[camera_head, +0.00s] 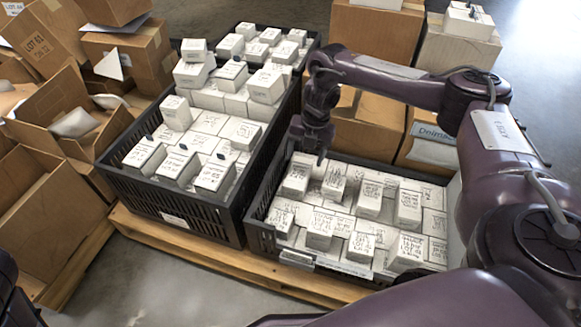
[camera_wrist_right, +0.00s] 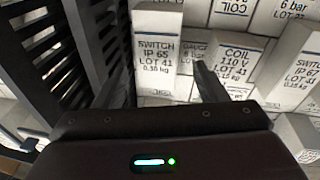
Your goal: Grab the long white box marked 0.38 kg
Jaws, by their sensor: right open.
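I cannot read a 0.38 kg mark on any box, so I cannot tell which white box it is. The right crate (camera_head: 262,240) holds several white boxes with black print, some standing taller than the layer around them. My right gripper (camera_head: 311,148) is open and empty above that crate's far left corner. In the right wrist view a box marked SWITCH IP 65 LOT 41 (camera_wrist_right: 155,50) stands between the open fingers' lines, its weight print small. A box marked COIL 110 V LOT 41 (camera_wrist_right: 238,62) is right of it, and a GAUGE box (camera_wrist_right: 193,50) shows partly between them. My left gripper is out of view.
The left black crate (camera_head: 185,208) holds stacked white boxes and stands close beside the right one. Both stand on a wooden pallet (camera_head: 140,232). Cardboard cartons (camera_head: 370,45) crowd the back and left. Grey floor is clear in front.

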